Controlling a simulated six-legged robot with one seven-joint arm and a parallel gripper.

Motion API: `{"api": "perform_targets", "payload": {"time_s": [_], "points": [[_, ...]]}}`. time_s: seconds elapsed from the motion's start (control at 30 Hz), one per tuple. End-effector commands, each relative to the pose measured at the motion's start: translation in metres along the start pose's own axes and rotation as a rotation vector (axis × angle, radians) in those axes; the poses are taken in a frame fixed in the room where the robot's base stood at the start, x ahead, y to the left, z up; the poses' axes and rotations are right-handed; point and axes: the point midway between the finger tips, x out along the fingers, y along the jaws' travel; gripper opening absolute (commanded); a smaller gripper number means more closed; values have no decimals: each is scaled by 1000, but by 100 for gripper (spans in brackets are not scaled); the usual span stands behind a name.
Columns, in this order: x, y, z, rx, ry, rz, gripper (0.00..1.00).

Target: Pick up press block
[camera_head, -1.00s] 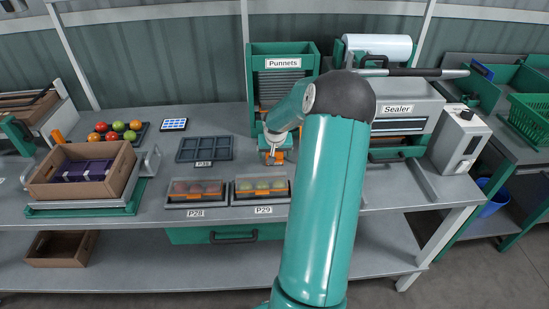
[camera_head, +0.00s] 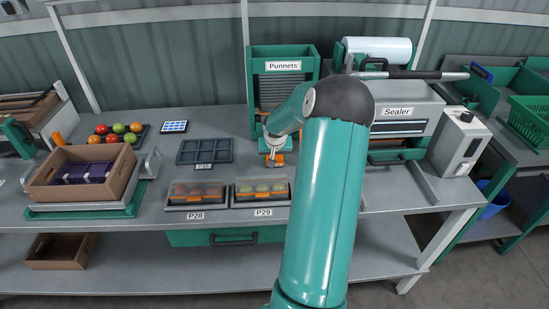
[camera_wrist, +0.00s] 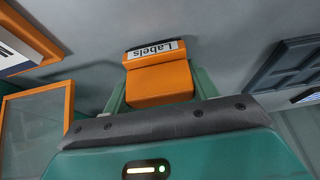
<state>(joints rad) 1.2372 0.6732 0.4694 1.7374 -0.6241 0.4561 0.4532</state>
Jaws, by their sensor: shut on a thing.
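My gripper (camera_head: 273,155) is at the back middle of the bench, in front of the Punnets dispenser. In the wrist view, my gripper (camera_wrist: 159,82) has its green fingers on both sides of an orange block (camera_wrist: 160,85), which I take as the press block, and is shut on it. An orange part with an upside-down "Labels" sign (camera_wrist: 153,50) shows just beyond the block; I cannot tell whether the two are joined. In the head view only a little orange shows at the fingers, and my arm hides part of that area.
The Punnets dispenser (camera_head: 283,66) stands behind and the Sealer (camera_head: 398,112) to the right. Filled punnets P28 (camera_head: 194,204) and P29 (camera_head: 262,203) are in front. A dark empty tray (camera_head: 205,151) lies to the left. A cardboard crate (camera_head: 115,175) stands farther left.

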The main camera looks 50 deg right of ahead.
Motion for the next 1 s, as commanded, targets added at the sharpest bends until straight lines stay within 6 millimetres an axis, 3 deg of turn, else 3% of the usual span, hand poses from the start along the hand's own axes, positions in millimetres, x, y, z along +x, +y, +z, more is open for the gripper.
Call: {"api": "perform_targets", "payload": {"time_s": [0.2, 0.33, 0.6, 0.8, 1.0], "points": [[-25, 0, -11, 2, 5, 1, 34], [-50, -6, -5, -1, 5, 2, 34], [-114, -24, 22, -3, 3, 2, 34], [-144, -39, 51, -3, 3, 1, 34], [-162, -47, 68, 0, 1, 1, 34]]}}
